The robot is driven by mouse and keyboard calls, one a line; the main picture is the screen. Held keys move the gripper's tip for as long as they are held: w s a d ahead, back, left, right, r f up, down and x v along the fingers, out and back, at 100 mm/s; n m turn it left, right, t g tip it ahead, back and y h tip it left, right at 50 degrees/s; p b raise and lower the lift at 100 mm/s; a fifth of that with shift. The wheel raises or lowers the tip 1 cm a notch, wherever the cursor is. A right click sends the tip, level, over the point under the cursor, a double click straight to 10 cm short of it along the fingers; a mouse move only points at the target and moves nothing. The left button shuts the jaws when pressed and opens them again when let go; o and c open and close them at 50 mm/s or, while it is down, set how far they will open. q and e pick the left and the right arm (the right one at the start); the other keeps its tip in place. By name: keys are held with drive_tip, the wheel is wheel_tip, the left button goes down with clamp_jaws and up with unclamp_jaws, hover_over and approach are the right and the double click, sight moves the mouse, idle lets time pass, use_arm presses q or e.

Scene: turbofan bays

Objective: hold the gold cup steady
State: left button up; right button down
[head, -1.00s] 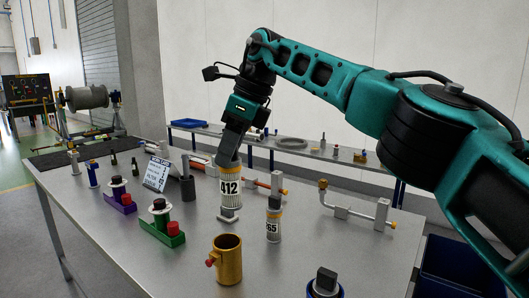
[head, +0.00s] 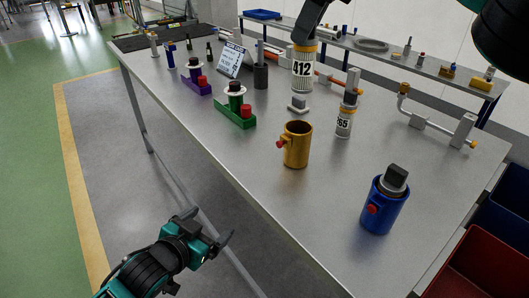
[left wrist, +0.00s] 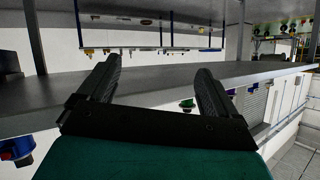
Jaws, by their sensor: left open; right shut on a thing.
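The gold cup (head: 296,145) stands upright on the table near its front edge, with a red knob on its left side. Its open mouth faces up and looks empty. My left gripper (head: 213,238) is open and empty, off the table's front edge, lower left of the cup and apart from it. In the left wrist view its two fingers (left wrist: 155,85) are spread with nothing between them; I cannot make out the gold cup there. My right gripper (head: 310,22), partly cut off at the top, is shut on the white cylinder labelled 412 (head: 302,70), behind the cup.
A blue cup (head: 380,209) with a dark block in it stands right of the gold cup. A cylinder labelled 65 (head: 345,118) stands behind. Green (head: 236,118) and purple (head: 196,84) fixtures are to the left. A red bin (head: 485,262) is at the lower right.

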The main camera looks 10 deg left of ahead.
use_arm(q)
drive_tip(key=w+a+r+m+t+y, duration=0.1)
drive_tip(key=w+a+r, duration=0.1)
drive_tip(key=w+r, duration=0.25)
drive_tip(key=w+a+r+t, duration=0.1)
drive_tip(key=w+a+r, duration=0.25)
drive_tip(key=r, duration=0.25)
drive_tip(key=n+g+h, duration=0.2)
drive_tip(key=n+h, duration=0.6)
drive_tip(key=h, duration=0.2)
approach(288, 148)
drive_tip(key=shift+s+d+r, duration=0.1)
drive_tip(key=shift+s+d, duration=0.15)
drive_tip(key=shift+s, duration=0.6)
drive_tip(key=n+t+y, duration=0.1)
drive_tip(key=n, duration=0.8)
drive_tip(key=d+n+t+y, duration=0.1)
drive_tip(key=n, duration=0.8)
drive_tip(key=d+r+n+t+y, duration=0.1)
drive_tip(key=n+t, duration=0.1)
drive_tip(key=n, duration=0.6)
drive_tip(key=shift+w+n+y, duration=0.3)
drive_tip(key=shift+n, duration=0.1)
drive_tip(key=shift+d+f+n+y, duration=0.25)
drive_tip(key=shift+f+n, duration=0.45)
drive_tip(key=shift+n, duration=0.5)
drive_tip(key=x, duration=1.1)
drive_tip(key=shift+w+d+f, duration=0.15)
drive_tip(key=shift+w+f, duration=0.1)
drive_tip(key=shift+w, duration=0.15)
